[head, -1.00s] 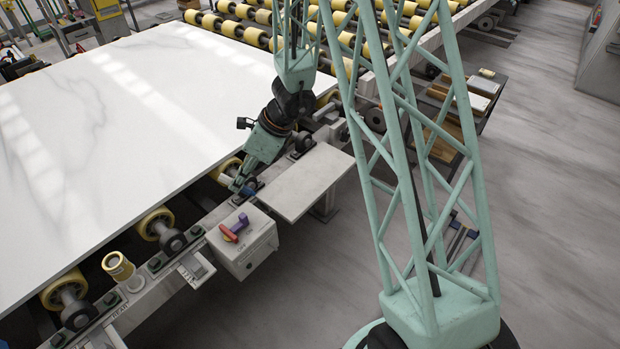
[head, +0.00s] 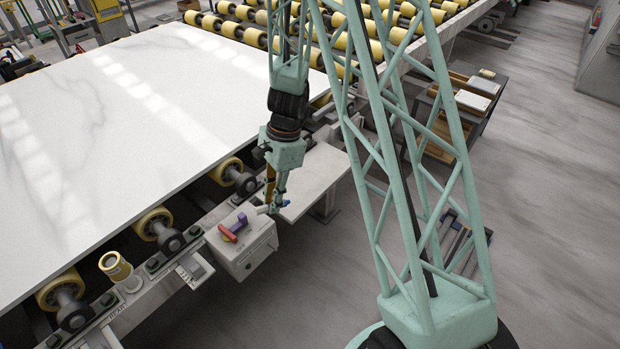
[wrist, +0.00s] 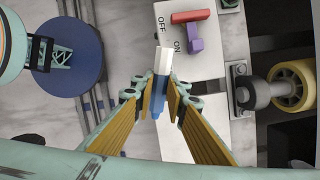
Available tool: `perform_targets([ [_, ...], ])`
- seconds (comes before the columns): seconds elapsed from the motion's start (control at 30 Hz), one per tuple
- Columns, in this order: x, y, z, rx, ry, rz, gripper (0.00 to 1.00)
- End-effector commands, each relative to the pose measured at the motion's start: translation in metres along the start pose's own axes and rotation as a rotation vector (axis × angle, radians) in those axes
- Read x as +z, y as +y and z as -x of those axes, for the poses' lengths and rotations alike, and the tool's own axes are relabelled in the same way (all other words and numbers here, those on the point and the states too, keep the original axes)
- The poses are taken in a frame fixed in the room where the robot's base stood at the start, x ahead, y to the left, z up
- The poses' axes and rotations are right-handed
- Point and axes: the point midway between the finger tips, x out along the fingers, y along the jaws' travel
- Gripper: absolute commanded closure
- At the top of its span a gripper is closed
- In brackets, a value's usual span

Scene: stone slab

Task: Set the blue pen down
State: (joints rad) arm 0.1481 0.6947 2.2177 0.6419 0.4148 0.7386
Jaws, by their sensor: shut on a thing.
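My gripper (head: 273,206) is shut on the blue pen (head: 285,203), above the near end of the grey side plate and just right of the control box. In the wrist view the pen (wrist: 161,63) is pinched between the two fingertips (wrist: 160,86). Its white end sticks out past the tips, and a blue part shows between the fingers. The pen appears held above the surface; the exact gap cannot be told.
The grey side plate (head: 317,172) is clear. The control box (head: 243,255) has a red and a purple part on top and OFF/ON labels. The white slab (head: 110,130) lies on yellow rollers.

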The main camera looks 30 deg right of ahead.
Motion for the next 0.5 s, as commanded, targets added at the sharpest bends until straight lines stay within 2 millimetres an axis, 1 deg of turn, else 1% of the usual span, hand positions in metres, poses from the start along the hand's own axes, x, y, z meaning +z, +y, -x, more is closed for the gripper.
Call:
perform_targets([
  [0.27, -0.045, 0.001, -0.009, 0.03, 0.102, 0.245, 0.95],
  [0.5, -0.084, -0.008, -0.013, 0.042, 0.185, 0.475, 0.95],
])
